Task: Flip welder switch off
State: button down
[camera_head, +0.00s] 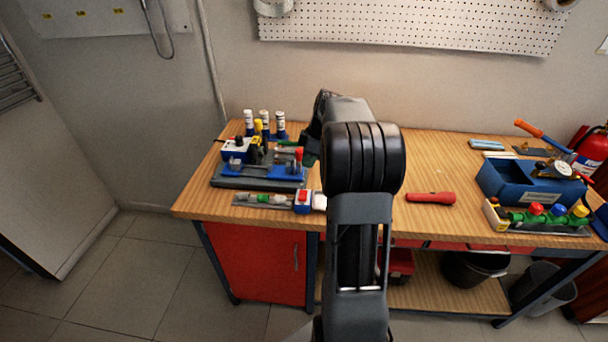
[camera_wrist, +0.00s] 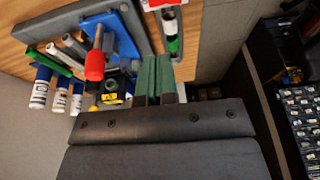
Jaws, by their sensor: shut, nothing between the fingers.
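A small blue and white box with a red rocker-like top (camera_head: 303,198) sits at the bench's front edge; it may carry the switch, but I cannot read its position. Its red and white part (camera_wrist: 158,4) is cut off at the top of the wrist view. A blue fixture (camera_head: 288,173) with an upright red-capped handle (camera_head: 298,155) stands behind it; the red cap (camera_wrist: 95,66) also shows in the wrist view. My gripper (camera_wrist: 158,62) is shut and empty, its green fingers close together beside the blue fixture. In the head view my arm mostly hides it.
White-capped bottles (camera_head: 264,118) stand behind the fixture. A grey strip with a green-banded tube (camera_head: 262,199) lies left of the switch-like box. A red flashlight (camera_head: 430,198) lies right of my arm. A blue toolbox (camera_head: 520,185) stands farther right. Bare wood (camera_head: 440,160) lies between.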

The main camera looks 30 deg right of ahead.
jog(key=shift+v, duration=1.65)
jog(key=shift+w+d+f, duration=0.1)
jog(key=shift+w+d, duration=0.05)
jog(key=shift+w, duration=0.05)
jog(key=s+a+f+m+t+h, duration=0.1)
jog(key=s+a+m, duration=0.4)
jog(key=s+a, duration=0.4)
jog(key=s+a+m+t+h, duration=0.1)
jog(key=s+a+m, duration=0.3)
jog(key=s+a, duration=0.5)
jog(key=a, duration=0.5)
jog(key=shift+f+m+h, duration=0.4)
jog(key=shift+d, duration=0.1)
